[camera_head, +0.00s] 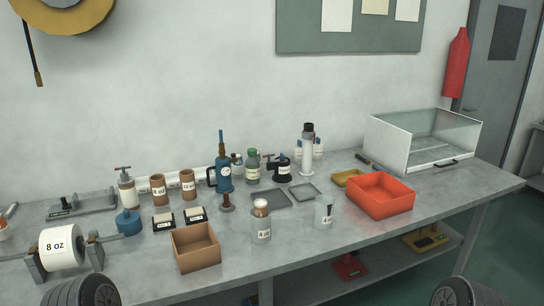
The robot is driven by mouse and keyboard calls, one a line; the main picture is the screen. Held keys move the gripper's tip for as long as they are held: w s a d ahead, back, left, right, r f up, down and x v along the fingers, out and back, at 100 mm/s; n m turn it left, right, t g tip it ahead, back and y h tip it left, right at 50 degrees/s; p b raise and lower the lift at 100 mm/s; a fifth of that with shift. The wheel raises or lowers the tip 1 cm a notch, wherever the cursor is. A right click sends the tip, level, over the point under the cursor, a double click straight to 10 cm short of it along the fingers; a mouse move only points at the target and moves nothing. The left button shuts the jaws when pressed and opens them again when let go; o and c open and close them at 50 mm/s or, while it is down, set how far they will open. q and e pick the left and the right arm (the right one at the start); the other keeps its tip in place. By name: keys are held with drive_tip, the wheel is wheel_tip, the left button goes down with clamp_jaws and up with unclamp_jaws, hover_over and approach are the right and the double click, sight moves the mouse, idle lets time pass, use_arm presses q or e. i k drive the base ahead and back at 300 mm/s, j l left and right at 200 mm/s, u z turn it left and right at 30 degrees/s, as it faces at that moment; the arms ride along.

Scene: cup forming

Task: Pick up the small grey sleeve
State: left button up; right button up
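A small pale grey cylinder (323,216) with a printed label and a dark patch at its upper right stands upright near the front edge of the bench. It best matches the small grey sleeve, but its details are too small to be sure. Neither of my grippers shows in the head view; only dark ribbed parts appear at the bottom left and bottom right corners.
On the grey bench (430,195), an orange-red bin (380,196) stands right of the cylinder and a brown open box (196,248) stands left of the jar. Bottles and tools crowd the back. A clear-sided case (424,139) stands back right. Bare bench surrounds the cylinder's front.

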sight(261, 228)
drive_tip(key=i+l+z, duration=0.15)
drive_tip(key=l, duration=0.35)
drive_tip(key=i+l+z, duration=0.15)
drive_tip(key=i+l, duration=0.25)
drive_tip(key=i+l+z, duration=0.15)
drive_tip(key=i+l, duration=0.2)
drive_tip(key=l, duration=0.15)
